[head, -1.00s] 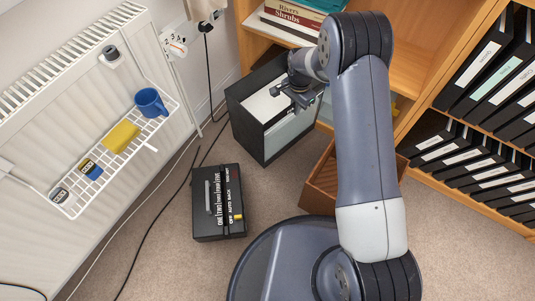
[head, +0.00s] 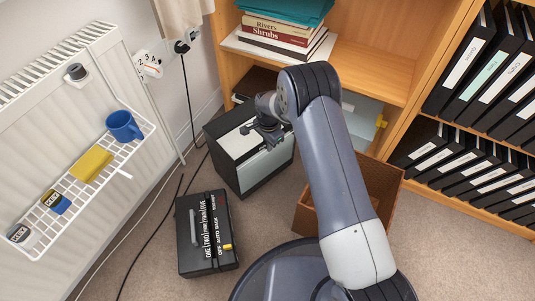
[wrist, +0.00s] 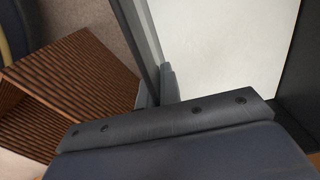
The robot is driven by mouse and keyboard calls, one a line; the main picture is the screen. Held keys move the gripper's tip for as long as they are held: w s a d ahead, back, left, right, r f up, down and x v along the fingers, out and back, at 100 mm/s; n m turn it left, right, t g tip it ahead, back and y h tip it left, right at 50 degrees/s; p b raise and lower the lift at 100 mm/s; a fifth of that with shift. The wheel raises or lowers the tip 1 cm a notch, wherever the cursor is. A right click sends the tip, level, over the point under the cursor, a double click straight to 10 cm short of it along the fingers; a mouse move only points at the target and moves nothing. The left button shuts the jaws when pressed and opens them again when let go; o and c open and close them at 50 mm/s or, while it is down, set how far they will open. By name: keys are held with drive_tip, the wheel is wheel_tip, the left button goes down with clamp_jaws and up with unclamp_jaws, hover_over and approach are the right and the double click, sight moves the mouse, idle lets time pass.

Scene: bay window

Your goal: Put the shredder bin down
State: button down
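The shredder bin (head: 228,172) is a black box with a grey front panel and a pale inside, upright in front of the shelf unit. My gripper (head: 267,136) is at its top edge on the right side. In the wrist view, the bin's thin dark wall (wrist: 146,35) runs between my fingers (wrist: 158,88), which are shut on it; the pale inside (wrist: 225,45) shows to the right. The bin's base is at or close to the carpet; I cannot tell whether it touches.
A black shredder head (head: 207,245) lies on the carpet in front of the bin. A brown wastebasket (head: 381,188) stands to the right, partly behind my arm. A radiator (head: 62,130) with a wire rack is at left. Cables cross the floor between radiator and bin.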

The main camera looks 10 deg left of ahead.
wheel_tip(320, 180, down, 4)
drive_tip(key=shift+f+b, duration=0.1)
drive_tip(key=shift+b, duration=0.6)
drive_tip(key=shift+f, duration=0.2)
drive_tip(key=c, duration=1.6)
unclamp_jaws()
drive_tip(key=shift+r, duration=0.1)
wheel_tip(320, 180, up, 12)
drive_tip(key=p, duration=0.5)
drive_tip(key=shift+r, duration=0.1)
